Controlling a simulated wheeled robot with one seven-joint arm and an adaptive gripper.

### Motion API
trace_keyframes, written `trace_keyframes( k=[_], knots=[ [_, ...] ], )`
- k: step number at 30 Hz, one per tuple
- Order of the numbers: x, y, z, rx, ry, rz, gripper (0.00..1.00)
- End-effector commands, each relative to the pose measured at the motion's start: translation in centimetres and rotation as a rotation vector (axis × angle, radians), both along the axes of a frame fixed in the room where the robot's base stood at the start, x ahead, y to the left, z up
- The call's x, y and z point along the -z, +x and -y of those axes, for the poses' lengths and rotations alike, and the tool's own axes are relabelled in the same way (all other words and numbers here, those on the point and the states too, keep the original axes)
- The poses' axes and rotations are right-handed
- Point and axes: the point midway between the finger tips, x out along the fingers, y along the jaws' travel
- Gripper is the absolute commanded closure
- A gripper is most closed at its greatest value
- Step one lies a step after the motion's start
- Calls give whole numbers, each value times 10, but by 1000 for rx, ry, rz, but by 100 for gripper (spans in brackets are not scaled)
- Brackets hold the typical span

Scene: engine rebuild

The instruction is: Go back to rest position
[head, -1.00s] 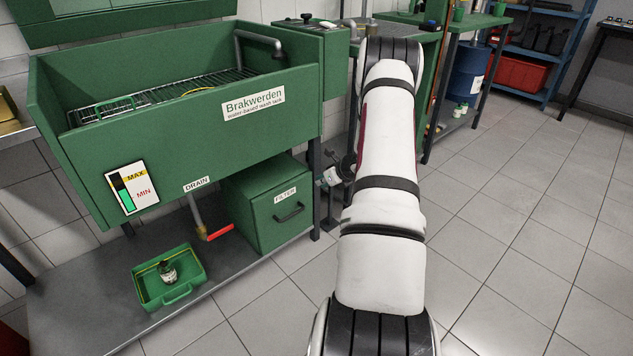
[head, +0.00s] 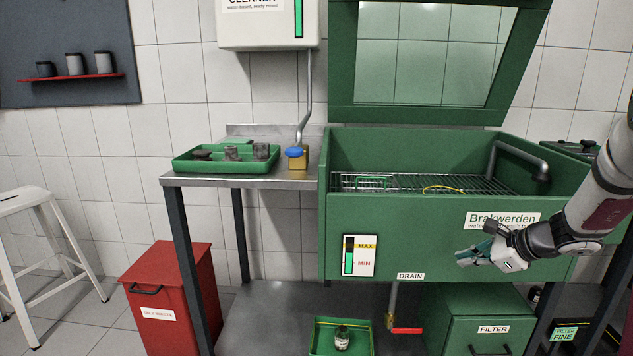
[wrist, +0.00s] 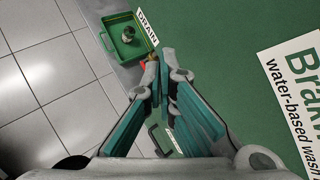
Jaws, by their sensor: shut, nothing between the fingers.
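My gripper (head: 468,258) is at the right in the head view, in front of the green wash tank (head: 420,222) and just left of my wrist. Its teal fingers are shut and empty; they also show closed together in the wrist view (wrist: 165,62). The fingers point left and slightly down, over the area above the drain. My arm comes in from the right edge of the head view, and its upper part is out of frame.
The filter box (head: 470,310) is below my gripper. A steel table (head: 240,182) holds a green parts tray (head: 190,166). A red bin (head: 175,290) stands left.

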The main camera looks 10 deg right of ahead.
Motion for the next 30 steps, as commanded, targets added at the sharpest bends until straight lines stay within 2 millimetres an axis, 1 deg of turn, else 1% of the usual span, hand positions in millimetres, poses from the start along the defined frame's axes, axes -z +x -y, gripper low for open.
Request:
trace_keyframes(
  k=[1, 2, 3, 5, 6, 8, 9, 11, 12, 14, 15, 17, 18, 20, 21, 23, 24, 27, 30],
  knots=[
    [-21, -3, -32, -103, -44, 11, 100],
    [-31, -6, -50, -165, -70, 15, 100],
    [-44, -12, -73, -247, -104, 21, 100],
    [-61, -25, -108, -371, -155, 28, 100],
    [-71, -35, -129, -454, -189, 31, 100],
    [-85, -53, -160, -575, -240, 37, 100],
    [-93, -66, -179, -653, -275, 39, 100],
    [-103, -88, -205, -771, -326, 42, 100],
    [-109, -104, -221, -850, -361, 44, 100],
    [-116, -129, -242, -965, -413, 45, 100],
    [-120, -147, -255, -1038, -448, 45, 100],
    [-124, -174, -271, -1150, -502, 44, 100],
    [-126, -192, -279, -1222, -538, 41, 100],
    [-128, -220, -290, -1329, -593, 37, 100],
    [-129, -239, -295, -1398, -629, 32, 100],
    [-128, -266, -299, -1499, -686, 24, 100],
    [-127, -284, -301, -1564, -722, 17, 100],
    [-124, -320, -299, -1699, -803, 0, 100],
    [-120, -348, -294, -1803, -870, -20, 100]
  ],
)
